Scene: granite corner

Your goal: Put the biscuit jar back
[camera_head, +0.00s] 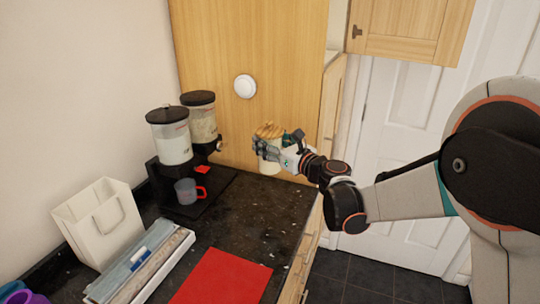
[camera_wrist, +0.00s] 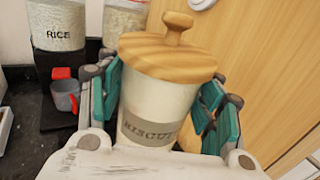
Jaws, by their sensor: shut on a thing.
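The biscuit jar (camera_wrist: 158,108) is a cream jar with a wooden lid and knob and a grey band with lettering. In the wrist view it stands upright between the fingers of my gripper (camera_wrist: 162,110), which are shut on its sides. In the head view the jar (camera_head: 268,165) is near the back right of the dark counter, by the wooden panel, partly hidden by my gripper (camera_head: 270,150). I cannot tell whether its base touches the counter.
Two dispensers (camera_head: 172,140) stand on a black base at the back left, with a grey cup (camera_head: 186,191) below. A white bag (camera_head: 98,222), a box (camera_head: 140,268) and a red mat (camera_head: 224,277) lie nearer. The counter (camera_head: 255,217) between mat and jar is clear.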

